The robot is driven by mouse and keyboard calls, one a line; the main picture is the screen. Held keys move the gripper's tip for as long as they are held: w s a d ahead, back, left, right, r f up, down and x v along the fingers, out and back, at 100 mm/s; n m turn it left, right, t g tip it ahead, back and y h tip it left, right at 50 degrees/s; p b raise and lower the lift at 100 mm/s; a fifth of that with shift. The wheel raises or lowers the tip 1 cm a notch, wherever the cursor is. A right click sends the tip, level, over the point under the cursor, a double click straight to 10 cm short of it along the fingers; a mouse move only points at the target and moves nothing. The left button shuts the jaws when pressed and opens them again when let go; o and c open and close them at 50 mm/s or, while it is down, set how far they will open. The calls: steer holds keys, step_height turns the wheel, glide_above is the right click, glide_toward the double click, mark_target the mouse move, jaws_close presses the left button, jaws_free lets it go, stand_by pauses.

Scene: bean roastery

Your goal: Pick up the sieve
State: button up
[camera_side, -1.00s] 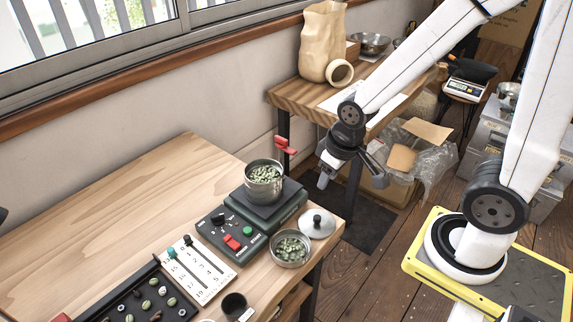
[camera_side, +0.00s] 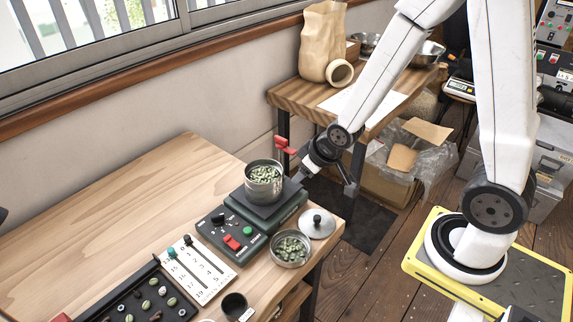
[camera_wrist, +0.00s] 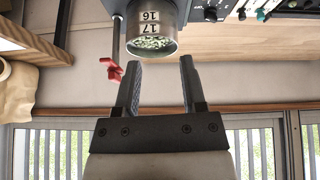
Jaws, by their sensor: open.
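The sieve (camera_side: 264,185) looks to be the round metal cylinder with green beans in it. It stands upright on the dark plate of a machine (camera_side: 262,217) near the right end of the table. In the wrist view the sieve (camera_wrist: 150,22) is marked 16 and 17 and lies ahead of my fingertips. My gripper (camera_side: 326,180) is to the right of the sieve, apart from it, tilted sideways toward it. In the wrist view my gripper (camera_wrist: 162,64) has its two fingers spread with nothing between them.
A bowl of beans (camera_side: 290,249) and a round knobbed lid (camera_side: 317,223) sit at the table's right edge. A red handle (camera_side: 285,145) is close behind my gripper. A second table (camera_side: 292,95) with a paper bag (camera_side: 322,42) stands at the back. The table's left side is clear.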

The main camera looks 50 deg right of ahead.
mark_target(250, 182)
steer(key=w+f+n+t+y, duration=0.1)
steer(key=w+f+t+y, duration=0.1)
steer(key=w+f+t, duration=0.4)
steer(key=shift+w+a+f+t+y, duration=0.2)
steer(key=shift+a+f+t+y, duration=0.25)
steer(key=shift+t, duration=0.45)
steer(key=shift+w+d, duration=0.1)
steer(key=shift+x, duration=1.25)
steer(key=shift+f, duration=0.1)
steer(key=shift+a+x, duration=0.2)
steer(key=shift+x, duration=2.35)
